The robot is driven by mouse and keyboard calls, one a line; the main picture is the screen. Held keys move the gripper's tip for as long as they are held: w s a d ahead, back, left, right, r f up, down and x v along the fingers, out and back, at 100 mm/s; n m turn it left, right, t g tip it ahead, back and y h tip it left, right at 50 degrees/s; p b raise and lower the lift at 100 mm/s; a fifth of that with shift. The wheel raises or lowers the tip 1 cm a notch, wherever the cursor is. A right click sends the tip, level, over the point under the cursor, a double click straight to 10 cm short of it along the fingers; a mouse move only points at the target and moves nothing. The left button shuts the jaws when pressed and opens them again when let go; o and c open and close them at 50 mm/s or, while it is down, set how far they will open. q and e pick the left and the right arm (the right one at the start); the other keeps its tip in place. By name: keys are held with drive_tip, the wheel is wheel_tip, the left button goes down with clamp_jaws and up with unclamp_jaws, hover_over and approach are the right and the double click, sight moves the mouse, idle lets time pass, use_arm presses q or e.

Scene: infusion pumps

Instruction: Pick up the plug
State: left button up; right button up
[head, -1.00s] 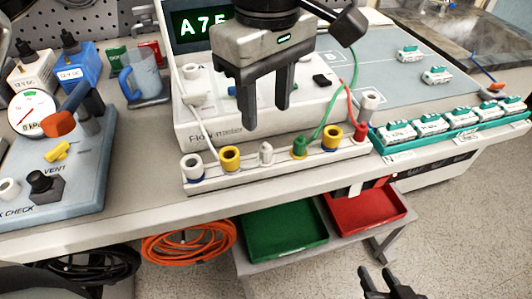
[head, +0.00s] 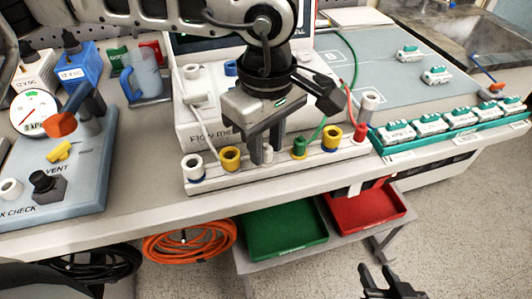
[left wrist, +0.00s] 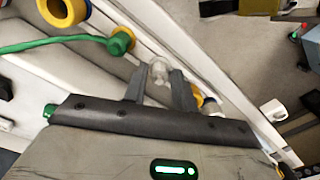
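A small clear-white plug (head: 267,154) stands upright in the white rail (head: 215,182) at the front of the pump, between a yellow-ringed socket and a green plug. My left gripper (head: 265,160) points down over it with one finger on each side. In the left wrist view the plug (left wrist: 159,71) sits between the two fingertips, with a narrow gap seeming to show beside it, so the fingers look open around it. My right gripper (head: 377,272) is open and empty, low in front of the bench.
The green plug (head: 299,147) with its cable and a yellow socket (head: 230,158) flank the plug closely. A red plug (head: 361,132) is at the rail's right end. A teal rack (head: 455,137) stands right. Green (head: 285,235) and red (head: 368,217) trays sit below.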

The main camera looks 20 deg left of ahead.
use_arm(q)
clamp_jaws()
drive_tip(key=shift+r, duration=0.1)
